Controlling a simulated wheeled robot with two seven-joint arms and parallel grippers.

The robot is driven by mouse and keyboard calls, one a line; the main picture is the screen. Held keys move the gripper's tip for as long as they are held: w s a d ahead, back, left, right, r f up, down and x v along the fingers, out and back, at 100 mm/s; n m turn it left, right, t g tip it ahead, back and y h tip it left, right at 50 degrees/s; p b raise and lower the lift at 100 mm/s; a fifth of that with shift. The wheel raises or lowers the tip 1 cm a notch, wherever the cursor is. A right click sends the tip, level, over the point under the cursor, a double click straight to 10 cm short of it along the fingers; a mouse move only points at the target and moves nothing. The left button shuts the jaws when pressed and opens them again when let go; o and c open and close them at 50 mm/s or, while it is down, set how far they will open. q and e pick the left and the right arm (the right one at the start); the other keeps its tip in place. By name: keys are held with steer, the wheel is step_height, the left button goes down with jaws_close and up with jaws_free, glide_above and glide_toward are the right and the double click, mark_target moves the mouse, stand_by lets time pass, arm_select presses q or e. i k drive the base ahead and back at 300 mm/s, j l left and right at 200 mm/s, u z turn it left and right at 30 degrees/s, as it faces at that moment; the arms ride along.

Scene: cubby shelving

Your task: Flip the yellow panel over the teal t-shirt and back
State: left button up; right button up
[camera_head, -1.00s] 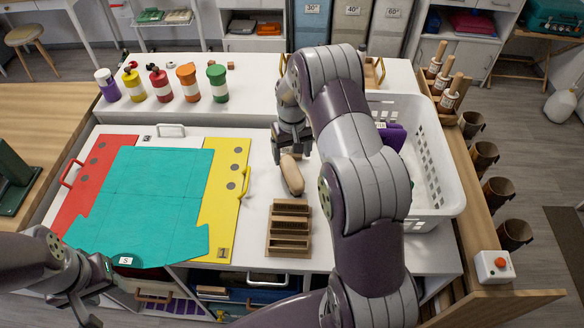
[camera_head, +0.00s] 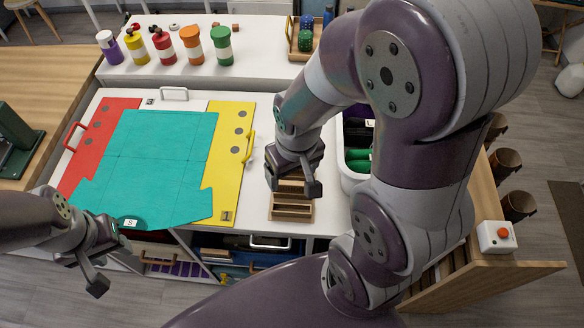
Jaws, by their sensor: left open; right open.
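The teal t-shirt (camera_head: 150,165) lies flat across the folding board, with an "S" label at its front hem. The yellow panel (camera_head: 232,125) lies flat on the board's right side, partly under the shirt. Its yellow handle (camera_head: 248,148) is on the right edge. A red panel (camera_head: 107,112) with a red handle (camera_head: 73,136) lies flat at the left. My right gripper (camera_head: 292,184) is open and empty, right of the yellow handle and above the wooden rack. My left gripper (camera_head: 82,270) is open and empty in front of the board's front left edge.
The slotted wooden rack (camera_head: 291,208) stands right of the board. Several bottles (camera_head: 163,45) line the raised back shelf. A white basket (camera_head: 355,180) is largely hidden behind my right arm. A red-button box (camera_head: 496,237) sits at the right edge. Drawers and cubbies are below the front edge.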

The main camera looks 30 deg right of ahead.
mark_target(226, 159)
steer(key=k+j+z, duration=0.1)
steer(key=j+z, duration=0.3)
steer(key=i+j+z, duration=0.2)
steer(key=j+z, duration=0.25)
steer(key=i+j+z, duration=0.2)
steer(key=j, duration=0.15)
